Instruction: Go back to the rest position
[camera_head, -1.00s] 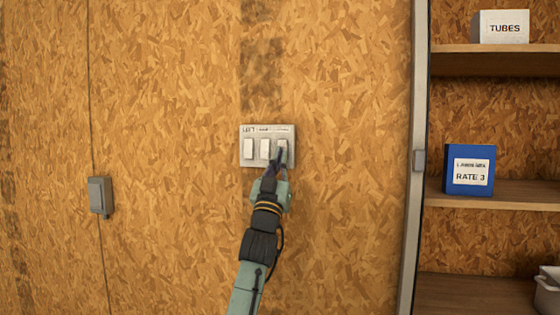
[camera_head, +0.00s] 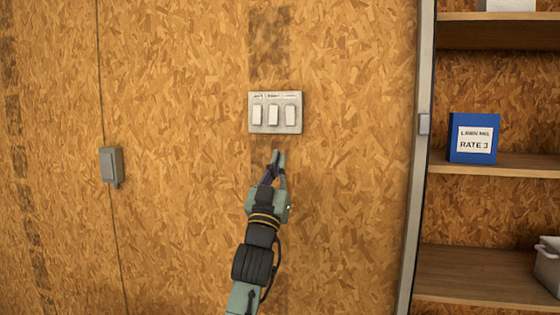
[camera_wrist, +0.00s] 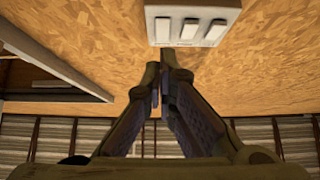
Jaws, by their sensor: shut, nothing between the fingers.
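My gripper (camera_head: 277,155) is shut and empty, with its fingertips below a white switch plate (camera_head: 275,129) on the chipboard wall. In the head view the fingertips and the plate are apart. The plate carries three white rocker switches (camera_head: 273,115) in a row under small labels that I cannot read clearly. In the wrist view my gripper (camera_wrist: 159,72) points up the picture and the switch plate (camera_wrist: 163,37) shows at the top, beyond the fingertips.
A grey box (camera_head: 111,166) is fixed to the wall at left. At right, beyond a metal post (camera_head: 418,150), wooden shelves (camera_head: 485,163) hold a blue box (camera_head: 473,122) labelled RATE 3 and a pale bin (camera_head: 548,270). The wall around my gripper is otherwise bare.

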